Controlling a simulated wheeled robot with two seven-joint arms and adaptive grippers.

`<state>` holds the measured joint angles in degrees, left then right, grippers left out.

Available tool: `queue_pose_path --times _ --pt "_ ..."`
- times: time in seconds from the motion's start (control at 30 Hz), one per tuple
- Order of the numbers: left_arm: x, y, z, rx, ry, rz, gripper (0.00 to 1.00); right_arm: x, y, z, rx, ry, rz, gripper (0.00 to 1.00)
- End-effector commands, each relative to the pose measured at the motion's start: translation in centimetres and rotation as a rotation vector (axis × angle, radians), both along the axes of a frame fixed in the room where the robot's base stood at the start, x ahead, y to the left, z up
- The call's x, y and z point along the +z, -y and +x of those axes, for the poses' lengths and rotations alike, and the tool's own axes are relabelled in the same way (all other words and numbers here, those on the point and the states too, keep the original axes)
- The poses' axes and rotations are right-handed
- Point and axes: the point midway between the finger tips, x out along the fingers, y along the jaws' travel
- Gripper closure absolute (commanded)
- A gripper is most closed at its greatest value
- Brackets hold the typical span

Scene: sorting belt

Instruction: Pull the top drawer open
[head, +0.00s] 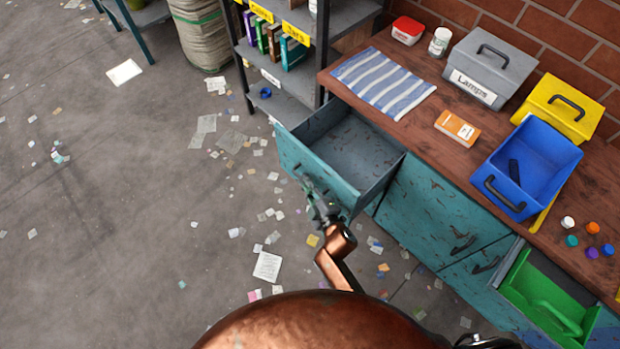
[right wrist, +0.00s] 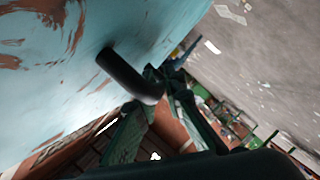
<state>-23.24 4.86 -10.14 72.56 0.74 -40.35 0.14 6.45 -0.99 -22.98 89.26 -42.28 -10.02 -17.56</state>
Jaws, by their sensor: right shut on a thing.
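The top drawer (head: 350,155) of the worn teal cabinet is pulled well out in the head view, and its grey inside looks empty. My right gripper (head: 314,190) is at the outer face of the drawer front. In the right wrist view the dark curved handle (right wrist: 125,72) stands out from the chipped teal drawer front (right wrist: 55,75). My right gripper (right wrist: 160,98) is shut on the handle near its end. My left gripper is not in view.
The wooden worktop (head: 405,100) holds a striped cloth (head: 383,80), a grey "Lamps" box (head: 490,65), an orange box (head: 457,127) and a blue bin (head: 541,165). A green bin (head: 535,290) sits at the lower right. Shelves (head: 290,90) stand beyond the drawer. Scraps litter the open floor (head: 130,200).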

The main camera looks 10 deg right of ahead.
Motion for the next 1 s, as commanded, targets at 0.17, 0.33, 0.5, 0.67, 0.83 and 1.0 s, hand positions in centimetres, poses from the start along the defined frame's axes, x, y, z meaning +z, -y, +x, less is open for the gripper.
queue_pose_path --times 0.17,0.33,0.5,0.67,0.83,1.0 --pt "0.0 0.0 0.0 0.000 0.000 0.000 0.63 -0.1 0.1 0.0 0.000 -0.001 -0.001 1.00" --pt "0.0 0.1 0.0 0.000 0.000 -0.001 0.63 -0.1 0.1 0.0 0.000 -0.001 -0.001 0.85" --pt "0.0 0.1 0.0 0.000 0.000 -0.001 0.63 -0.1 0.0 0.0 0.001 -0.001 -0.001 0.73" --pt "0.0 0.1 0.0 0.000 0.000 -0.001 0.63 0.0 0.0 0.0 0.001 -0.001 -0.001 0.73" --pt "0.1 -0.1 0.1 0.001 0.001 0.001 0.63 0.0 0.1 -0.2 0.001 -0.001 -0.001 0.73" --pt "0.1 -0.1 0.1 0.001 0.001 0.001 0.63 0.4 0.8 -2.2 0.001 -0.002 -0.003 0.73"
